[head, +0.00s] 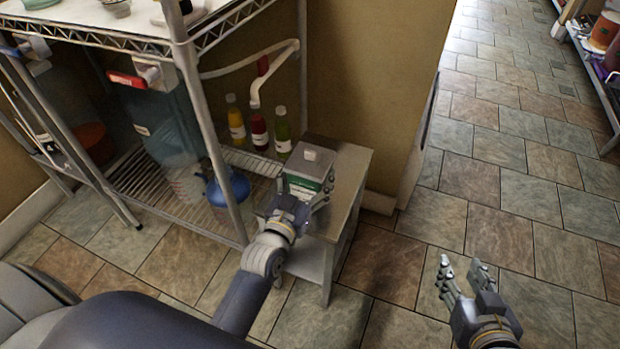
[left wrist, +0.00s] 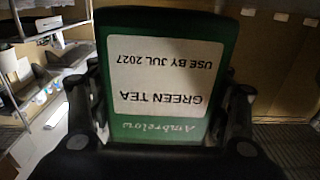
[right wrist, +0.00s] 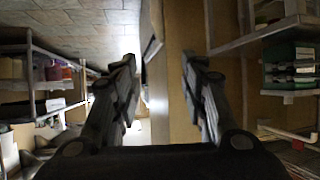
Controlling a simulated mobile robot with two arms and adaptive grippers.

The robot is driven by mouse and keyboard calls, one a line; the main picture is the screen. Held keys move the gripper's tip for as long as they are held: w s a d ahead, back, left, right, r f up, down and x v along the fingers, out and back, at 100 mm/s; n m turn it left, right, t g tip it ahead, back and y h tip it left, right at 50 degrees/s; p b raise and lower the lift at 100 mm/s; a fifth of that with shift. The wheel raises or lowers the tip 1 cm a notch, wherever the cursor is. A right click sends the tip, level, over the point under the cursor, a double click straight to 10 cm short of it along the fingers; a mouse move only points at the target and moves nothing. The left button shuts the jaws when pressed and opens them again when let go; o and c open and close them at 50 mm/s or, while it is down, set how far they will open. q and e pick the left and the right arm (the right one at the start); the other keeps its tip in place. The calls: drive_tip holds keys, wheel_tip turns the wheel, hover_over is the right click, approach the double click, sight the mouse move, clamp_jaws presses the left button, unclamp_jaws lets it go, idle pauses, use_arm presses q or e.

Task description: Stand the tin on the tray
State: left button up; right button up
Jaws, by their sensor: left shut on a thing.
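The tin (head: 308,170) is a green box with a white label and a grey lid with a pale knob. It is upright at the small side table in the head view. My left gripper (head: 292,208) is shut on its near side. In the left wrist view the tin (left wrist: 165,75) fills the space between the fingers, and its label reads "GREEN TEA". The gripper hides its base, so I cannot tell whether it touches the table. My right gripper (head: 463,277) is open and empty over the floor. I cannot make out a tray.
The side table (head: 350,165) stands right of a wire rack (head: 150,185). The rack holds several bottles (head: 257,128), a blue jug (head: 228,188) and a large blue-grey container (head: 165,120). A wall (head: 375,80) rises behind. The tiled floor (head: 500,200) at the right is clear.

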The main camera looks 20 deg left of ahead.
use_arm(q)
drive_tip(key=shift+f, duration=0.25)
use_arm(e)
drive_tip(key=shift+t+y, duration=0.3)
drive_tip(key=shift+t, duration=0.6)
drive_tip(key=shift+w+a+r, duration=0.25)
drive_tip(key=shift+w+r, duration=0.3)
drive_tip(key=shift+r, duration=0.25)
drive_tip(key=shift+w+a+r, duration=0.25)
drive_tip(key=shift+w+r, duration=0.3)
drive_tip(key=shift+r, duration=0.25)
use_arm(q)
drive_tip(key=shift+f, duration=0.1)
drive_tip(key=o, duration=1)
drive_tip(key=shift+f, duration=0.1)
drive_tip(key=shift+o, duration=1.2)
use_arm(e)
drive_tip(key=shift+w+r, duration=0.1)
drive_tip(key=shift+r, duration=0.05)
